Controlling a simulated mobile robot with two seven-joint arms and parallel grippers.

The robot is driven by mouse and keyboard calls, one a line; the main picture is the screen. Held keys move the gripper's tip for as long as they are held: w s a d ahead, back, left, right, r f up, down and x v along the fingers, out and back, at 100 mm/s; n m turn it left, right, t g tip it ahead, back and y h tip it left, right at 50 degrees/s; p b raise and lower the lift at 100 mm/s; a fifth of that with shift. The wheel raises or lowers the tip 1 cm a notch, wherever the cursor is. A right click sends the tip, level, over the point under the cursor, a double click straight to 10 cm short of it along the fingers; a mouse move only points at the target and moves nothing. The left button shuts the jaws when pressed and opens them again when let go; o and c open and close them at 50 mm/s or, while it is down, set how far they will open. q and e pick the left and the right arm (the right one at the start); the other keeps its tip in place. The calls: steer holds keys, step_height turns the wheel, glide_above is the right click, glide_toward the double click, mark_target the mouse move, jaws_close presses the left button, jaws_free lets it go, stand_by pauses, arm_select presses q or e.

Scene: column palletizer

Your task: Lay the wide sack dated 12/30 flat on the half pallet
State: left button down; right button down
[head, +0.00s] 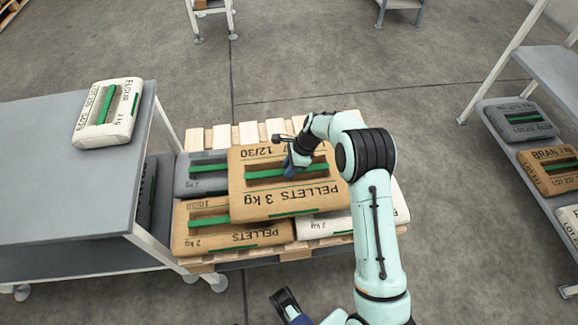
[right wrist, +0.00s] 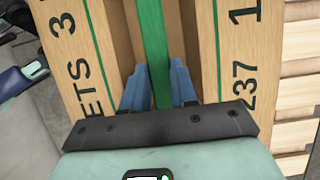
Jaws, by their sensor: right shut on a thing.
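The wide tan sack (head: 285,197), printed 12/30 and PELLETS 3 kg, is level over the half pallet (head: 222,136), above other sacks. Whether it rests on them or hangs just above them I cannot tell. My right gripper (head: 291,168) is shut on its green handle strap. In the right wrist view the strap (right wrist: 153,45) runs between the blue fingertips (right wrist: 160,85), in the groove of the sack (right wrist: 240,60). My left gripper (head: 287,305) shows partly at the bottom of the head view, apart from the sacks; its jaw opening is unclear.
On the pallet are a grey sack (head: 196,183), a brown 2 kg sack (head: 205,238) and a white sack (head: 322,226). A grey table (head: 45,170) with a white flour sack (head: 108,112) stands left. A shelf (head: 560,72) with several sacks stands right. Bare slats show at the pallet's back.

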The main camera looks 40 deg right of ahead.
steer(key=shift+w+f, duration=0.15)
steer(key=shift+w, duration=0.05)
stand_by(0.3)
steer(key=c, duration=0.9)
jaws_free()
steer(key=shift+s+f, duration=0.25)
steer(key=shift+r, duration=0.1)
steer(key=shift+r, duration=0.35)
steer(key=p+v, duration=0.2)
steer(key=v, duration=1)
steer(key=shift+r, duration=0.15)
